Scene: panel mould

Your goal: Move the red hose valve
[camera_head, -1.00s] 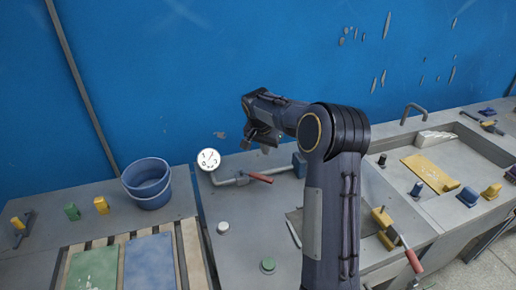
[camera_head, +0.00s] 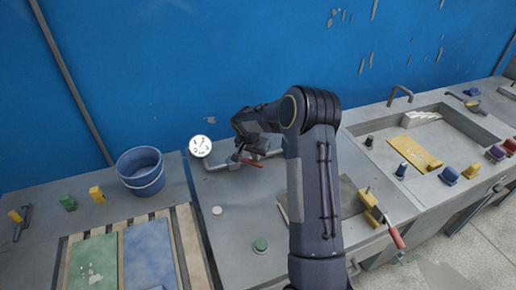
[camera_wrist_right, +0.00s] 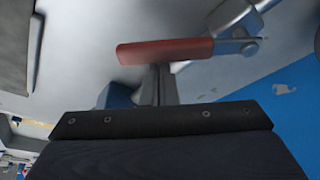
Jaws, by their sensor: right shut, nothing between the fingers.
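The valve's red lever (camera_head: 252,163) sits on a grey pipe (camera_head: 218,165) on the worktop, right of a white round gauge (camera_head: 200,146). In the right wrist view the red lever (camera_wrist_right: 165,50) lies across the upper middle, joined at its right end to a grey metal fitting (camera_wrist_right: 235,20). My right gripper (camera_head: 239,153) is low beside the lever and partly hides the pipe behind it. In the wrist view its fingers (camera_wrist_right: 157,80) are together and empty, with their tips close to the lever; I cannot tell whether they touch it. My left gripper is not in view.
A blue bucket (camera_head: 140,172) stands to the left, by green and yellow blocks. A green knob (camera_head: 261,245) and a white knob (camera_head: 217,210) rise from the worktop in front. A sink (camera_head: 450,125) is at the right. The blue wall is close behind.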

